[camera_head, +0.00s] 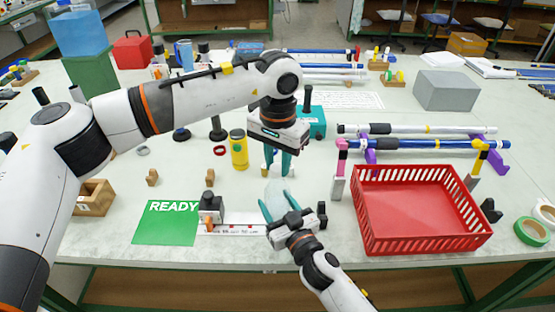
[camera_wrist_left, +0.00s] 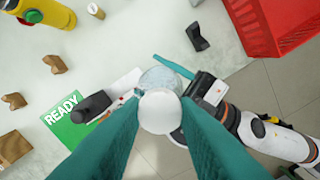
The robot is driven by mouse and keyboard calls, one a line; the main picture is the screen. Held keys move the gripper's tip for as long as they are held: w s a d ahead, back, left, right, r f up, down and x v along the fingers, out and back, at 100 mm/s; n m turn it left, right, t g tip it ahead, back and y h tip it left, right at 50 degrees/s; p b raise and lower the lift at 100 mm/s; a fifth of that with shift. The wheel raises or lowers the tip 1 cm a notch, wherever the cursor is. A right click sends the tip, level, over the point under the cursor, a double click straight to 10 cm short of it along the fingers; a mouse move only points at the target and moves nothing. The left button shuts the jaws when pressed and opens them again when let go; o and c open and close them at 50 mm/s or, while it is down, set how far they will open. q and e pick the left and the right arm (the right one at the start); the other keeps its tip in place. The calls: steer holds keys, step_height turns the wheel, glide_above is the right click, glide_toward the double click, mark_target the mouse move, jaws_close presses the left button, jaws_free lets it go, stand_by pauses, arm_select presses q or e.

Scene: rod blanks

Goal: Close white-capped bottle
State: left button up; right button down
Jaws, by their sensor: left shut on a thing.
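My left gripper (camera_head: 279,167) points down with its teal fingers over the translucent bottle (camera_head: 276,192). In the left wrist view it is shut on a round white cap (camera_wrist_left: 160,110) between its fingertips. The translucent bottle (camera_wrist_left: 160,79) shows just behind the cap there. I cannot tell whether the cap touches the bottle's mouth. My right gripper (camera_head: 279,207) reaches up from the front edge, its teal fingers on either side of the bottle, which fills the gap between them. The bottle looks upright; its lower part is hidden by the right gripper.
A red basket (camera_head: 420,245) stands to the right. A green READY mat (camera_head: 165,230) lies to the left, with a white strip (camera_head: 232,222) beside it. A yellow cylinder (camera_head: 239,150) stands behind. Tubes on purple supports (camera_head: 415,143) lie at the right back. Small wooden blocks are at left.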

arm_select(q)
steer(key=m, duration=0.3)
steer(key=o, duration=0.9)
steer(key=shift+r, duration=2.25)
steer(key=shift+c, duration=0.2)
